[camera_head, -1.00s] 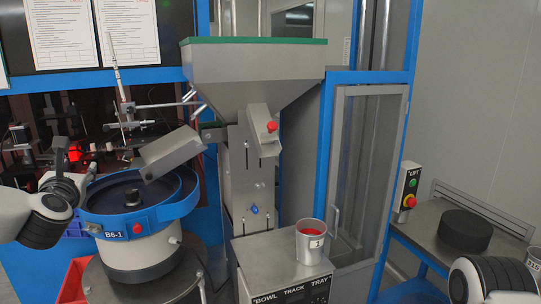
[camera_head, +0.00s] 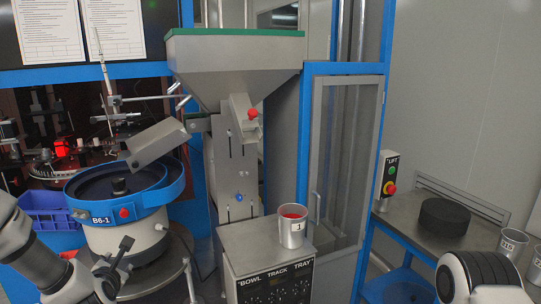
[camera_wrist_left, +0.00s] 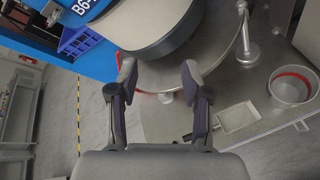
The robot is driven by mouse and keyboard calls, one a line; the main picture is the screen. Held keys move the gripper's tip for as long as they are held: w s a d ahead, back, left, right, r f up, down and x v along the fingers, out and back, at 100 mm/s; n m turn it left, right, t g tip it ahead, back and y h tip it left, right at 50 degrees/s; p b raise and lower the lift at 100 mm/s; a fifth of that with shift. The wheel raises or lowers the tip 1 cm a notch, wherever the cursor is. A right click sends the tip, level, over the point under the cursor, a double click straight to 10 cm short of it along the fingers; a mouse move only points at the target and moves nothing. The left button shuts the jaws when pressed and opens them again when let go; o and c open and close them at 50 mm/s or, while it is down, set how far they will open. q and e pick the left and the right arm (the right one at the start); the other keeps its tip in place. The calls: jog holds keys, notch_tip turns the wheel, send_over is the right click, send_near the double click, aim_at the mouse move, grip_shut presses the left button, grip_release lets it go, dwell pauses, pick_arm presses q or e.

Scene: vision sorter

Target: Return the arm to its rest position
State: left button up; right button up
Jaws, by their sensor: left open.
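My left arm (camera_head: 32,255) comes in at the lower left of the head view. Its gripper (camera_head: 112,272) is low, in front of and below the bowl feeder marked B6-1 (camera_head: 148,236). In the left wrist view the gripper (camera_wrist_left: 157,75) has its two fingers apart with nothing between them. The feeder's round body (camera_wrist_left: 165,22) lies beyond the fingertips there. My right arm (camera_head: 482,278) shows only as a link at the lower right; its gripper is out of view.
A metal cup marked 1 (camera_head: 292,228), with red inside, stands on the control box (camera_head: 240,243). A hopper (camera_head: 230,68) rises behind. A blue bin (camera_head: 45,208) is left of the feeder. A black disc (camera_head: 444,215) lies on the right-hand bench (camera_head: 402,222).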

pick_arm(q)
jog(key=s+d+f+m+g+h+b, duration=0.15)
jog(key=s+d+f+m, duration=0.3)
jog(key=f, duration=0.45)
jog(key=s+d+f+m+g+h, duration=0.1)
jog(key=s+d+f+m+g, duration=0.3)
jog(key=f, duration=0.5)
jog(key=s+d+f+m+g+h+b, duration=0.1)
jog(key=s+d+f+m, duration=0.15)
jog(key=s+f, duration=0.5)
jog(key=s+d+f+m+g+h, duration=0.1)
jog(key=s+d+f+m+g, duration=0.1)
jog(key=s+m, duration=0.6)
jog(key=s+d+f+m+g+h, duration=0.1)
jog(key=s+d+f+m+g, duration=0.2)
jog(key=s+f+m, duration=0.3)
jog(key=s+d+m, duration=0.1)
jog(key=s+m, duration=0.2)
jog(key=m, duration=0.4)
jog(key=shift+s+d+f+m+g+b, duration=0.15)
jog(key=shift+d+m+g+b, duration=0.15)
jog(key=shift+g+b, duration=0.1)
